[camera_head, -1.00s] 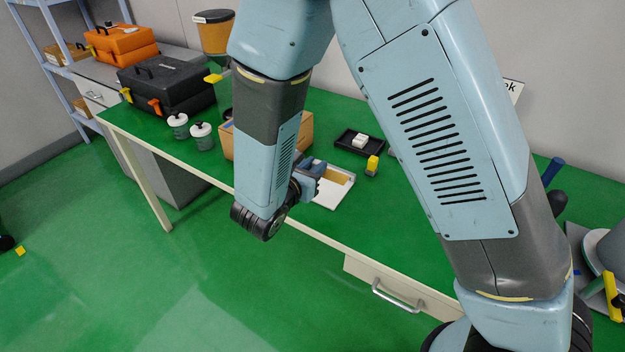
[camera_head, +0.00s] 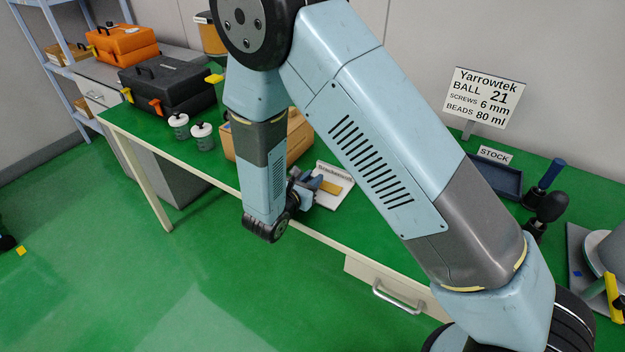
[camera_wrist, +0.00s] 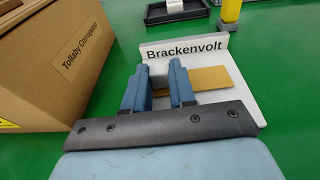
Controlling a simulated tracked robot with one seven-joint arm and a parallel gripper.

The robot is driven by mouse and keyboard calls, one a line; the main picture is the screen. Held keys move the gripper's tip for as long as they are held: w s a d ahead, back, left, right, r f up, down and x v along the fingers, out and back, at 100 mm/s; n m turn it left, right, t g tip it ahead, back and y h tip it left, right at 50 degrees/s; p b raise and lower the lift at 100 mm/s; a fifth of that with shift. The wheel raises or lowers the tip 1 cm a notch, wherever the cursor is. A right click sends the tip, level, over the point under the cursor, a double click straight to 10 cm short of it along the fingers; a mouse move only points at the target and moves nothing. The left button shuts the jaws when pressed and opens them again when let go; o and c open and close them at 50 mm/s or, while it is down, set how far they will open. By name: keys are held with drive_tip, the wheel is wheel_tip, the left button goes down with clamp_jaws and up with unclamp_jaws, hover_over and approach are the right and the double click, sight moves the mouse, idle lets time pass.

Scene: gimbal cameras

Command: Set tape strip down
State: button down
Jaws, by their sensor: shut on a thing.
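The tape strip (camera_wrist: 211,80) is a flat tan piece over the white Brackenvolt stand (camera_wrist: 245,103) in the wrist view. My gripper (camera_wrist: 161,75) is shut, with a grey piece between its fingers and the strip reaching out to the right. In the head view the gripper (camera_head: 305,184) is at the stand's left side, with the strip (camera_head: 331,187) below the stand's upright label panel. I cannot tell whether the strip touches the stand's base. Its held end is hidden by the fingers.
A cardboard box (camera_wrist: 50,65) stands close on the left of my gripper. A yellow-topped object (camera_wrist: 231,10) and a dark tray (camera_wrist: 175,12) stand beyond the stand. Green bench (camera_wrist: 290,80) to the right is clear. A STOCK tray (camera_head: 495,178) is at far right.

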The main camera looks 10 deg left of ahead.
drive_tip(key=shift+f, duration=0.1)
drive_tip(key=c, duration=0.9)
unclamp_jaws()
drive_tip(key=shift+s+a, duration=0.15)
drive_tip(key=shift+s, duration=0.15)
drive_tip(key=v, duration=1.1)
drive_tip(key=shift+s+r, duration=0.2)
drive_tip(key=shift+r, duration=0.05)
